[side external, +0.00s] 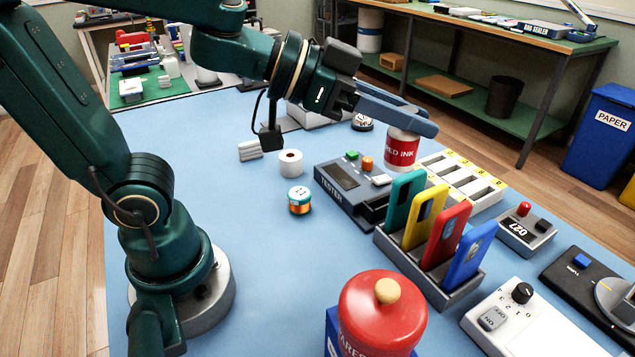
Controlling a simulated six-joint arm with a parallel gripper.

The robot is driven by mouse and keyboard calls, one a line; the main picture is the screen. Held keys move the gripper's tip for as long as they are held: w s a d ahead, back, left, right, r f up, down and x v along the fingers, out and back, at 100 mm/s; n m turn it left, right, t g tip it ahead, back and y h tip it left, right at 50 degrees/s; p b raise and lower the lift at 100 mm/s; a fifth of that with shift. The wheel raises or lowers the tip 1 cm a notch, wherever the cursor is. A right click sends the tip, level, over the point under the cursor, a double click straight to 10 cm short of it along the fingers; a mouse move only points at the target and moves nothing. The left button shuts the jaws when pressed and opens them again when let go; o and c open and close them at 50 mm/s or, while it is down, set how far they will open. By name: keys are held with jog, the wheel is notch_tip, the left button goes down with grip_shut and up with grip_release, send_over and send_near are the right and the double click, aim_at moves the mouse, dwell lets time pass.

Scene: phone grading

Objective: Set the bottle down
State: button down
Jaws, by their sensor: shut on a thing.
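The bottle (401,154) has a white top and a red label with "RED INK" lettering. My gripper (415,122) reaches in from the upper left, and its long grey-blue fingers are shut on the top of the bottle. The bottle hangs upright below the fingers, between the grey tester (345,183) and the numbered tray (440,163). I cannot tell whether its base touches anything. The fingers hide part of its top.
A rack (415,265) with teal, yellow, red and blue phones stands in front of the bottle. A white roll (290,163) and a copper wire spool (299,200) stand left of the tester. A red lidded jar (380,315) is nearest. The blue mat (270,270) is clear at left.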

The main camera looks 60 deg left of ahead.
aim_at(411, 146)
jog(key=shift+s+d+f, duration=0.1)
jog(key=shift+d+f, duration=0.15)
jog(key=shift+d, duration=0.25)
jog(key=shift+s+d+f, duration=0.1)
jog(key=shift+d+f, duration=0.15)
jog(key=shift+d, duration=0.2)
jog(key=shift+d, duration=0.1)
